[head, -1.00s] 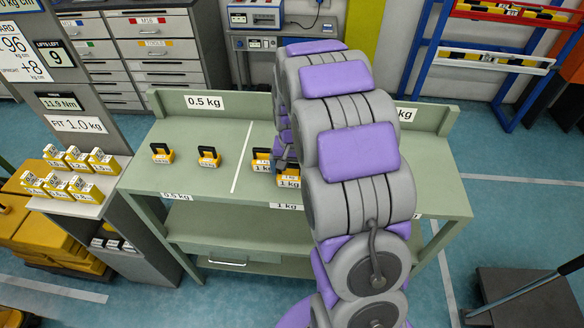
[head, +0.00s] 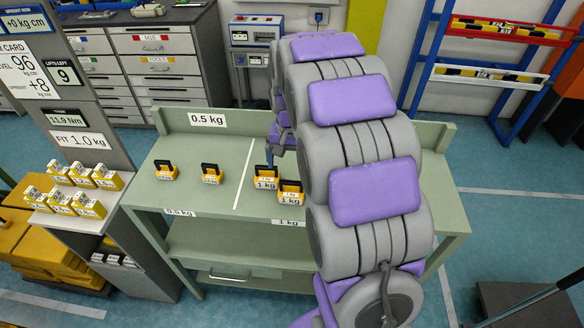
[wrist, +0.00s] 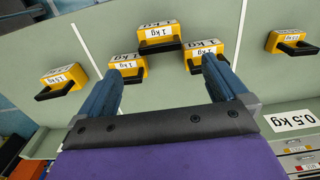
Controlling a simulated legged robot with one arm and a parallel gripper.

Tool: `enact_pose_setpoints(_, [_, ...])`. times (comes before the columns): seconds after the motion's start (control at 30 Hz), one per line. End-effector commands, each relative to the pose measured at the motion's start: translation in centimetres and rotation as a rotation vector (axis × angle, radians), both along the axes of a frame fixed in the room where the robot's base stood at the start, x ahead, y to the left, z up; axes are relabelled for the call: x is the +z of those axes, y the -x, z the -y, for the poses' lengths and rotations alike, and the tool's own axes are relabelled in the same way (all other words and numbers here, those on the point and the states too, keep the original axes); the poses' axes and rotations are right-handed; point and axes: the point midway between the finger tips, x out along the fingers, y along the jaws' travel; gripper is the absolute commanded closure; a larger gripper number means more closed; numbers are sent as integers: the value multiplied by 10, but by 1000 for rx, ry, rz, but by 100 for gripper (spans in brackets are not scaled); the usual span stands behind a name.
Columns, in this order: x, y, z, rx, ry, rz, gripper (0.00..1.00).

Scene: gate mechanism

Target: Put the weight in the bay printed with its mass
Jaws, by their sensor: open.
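In the wrist view, my gripper (wrist: 162,66) is open with nothing between its blue fingers. Three yellow 1 kg weights with black handles lie around and past its fingertips: left (wrist: 127,68), middle (wrist: 160,38) and right (wrist: 205,55). I cannot tell whether a finger touches one. In the head view, two 1 kg weights (head: 265,178) (head: 291,193) show in the 1 kg bay (head: 240,202), right of the white divider line. My gripper (head: 271,152) is just behind them, mostly hidden by my arm. Two weights (head: 165,172) (head: 212,174) stand in the 0.5 kg bay (head: 188,190).
A weight (wrist: 65,80) stands in another bay, past a white line. A side stand (head: 60,218) at left holds several yellow weights. A sign (head: 78,139) reads "FIT 1.0 kg". The green bench (head: 445,190) has a raised back edge. My arm hides its middle right.

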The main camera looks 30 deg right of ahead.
Motion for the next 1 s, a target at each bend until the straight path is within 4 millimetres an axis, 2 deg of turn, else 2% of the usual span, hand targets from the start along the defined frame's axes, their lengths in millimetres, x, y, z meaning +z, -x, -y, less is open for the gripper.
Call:
enact_pose_setpoints(0.13, [10, 3, -2, 9, 0, 1, 0])
enact_pose_setpoints(0.27, [23, 25, -18, 52, -3, -5, 0])
enact_pose_setpoints(0.43, [41, 81, -55, 160, -11, -33, 0])
enact_pose_setpoints(0.63, [53, 154, -92, 297, -24, -69, 0])
enact_pose_setpoints(0.8, [53, 219, -115, 415, -34, -101, 0])
enact_pose_setpoints(1.0, [46, 282, -131, 533, -44, -129, 0])
